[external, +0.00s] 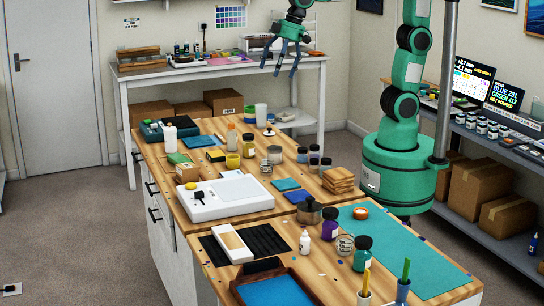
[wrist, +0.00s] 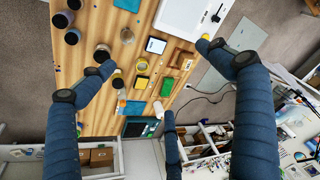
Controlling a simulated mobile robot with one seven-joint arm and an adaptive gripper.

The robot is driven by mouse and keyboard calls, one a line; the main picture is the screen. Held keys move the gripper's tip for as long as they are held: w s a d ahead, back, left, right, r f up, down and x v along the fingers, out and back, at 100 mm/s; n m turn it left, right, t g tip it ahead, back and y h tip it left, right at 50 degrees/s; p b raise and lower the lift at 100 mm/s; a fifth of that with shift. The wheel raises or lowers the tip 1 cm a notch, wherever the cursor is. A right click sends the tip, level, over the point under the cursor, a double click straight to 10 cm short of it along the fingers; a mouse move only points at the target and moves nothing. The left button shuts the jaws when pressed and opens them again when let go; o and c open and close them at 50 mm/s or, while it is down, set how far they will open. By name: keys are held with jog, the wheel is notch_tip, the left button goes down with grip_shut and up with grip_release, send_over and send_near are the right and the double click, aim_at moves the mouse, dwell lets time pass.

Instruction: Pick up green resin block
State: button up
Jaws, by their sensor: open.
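A small flat green block (external: 178,158), which looks like the green resin block, lies near the left edge of the wooden worktable. In the wrist view it appears to be the green piece (wrist: 167,87) beside an amber-brown tray; it is small there, so its identity is not certain. My gripper (external: 287,62) hangs high beyond the far end of the table, well apart from the block. Its blue-grey fingers are spread wide and empty; they also frame the wrist view (wrist: 157,76).
Several jars stand further right. A cluttered white bench (external: 140,70) lines the back wall.

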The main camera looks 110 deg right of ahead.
jog(key=w+d+f+m+g+p, duration=0.1)
jog(key=w+d+p, duration=0.15)
jog(key=w, duration=0.35)
jog(key=w+d+f+m+p, duration=0.1)
jog(key=w+d+m, duration=0.1)
jog(key=w+d, duration=0.3)
jog(key=m+g+p, duration=0.3)
jog(key=m+p, duration=0.4)
jog(key=p, duration=0.1)
send_over(183, 158)
notch_tip(183, 158, down, 25)
jog(key=shift+d+y, duration=0.15)
jog(key=shift+y, duration=0.15)
jog(key=shift+f, duration=0.1)
notch_tip(183, 158, down, 8)
jog(key=shift+w+f, duration=0.1)
jog(key=shift+f, duration=0.1)
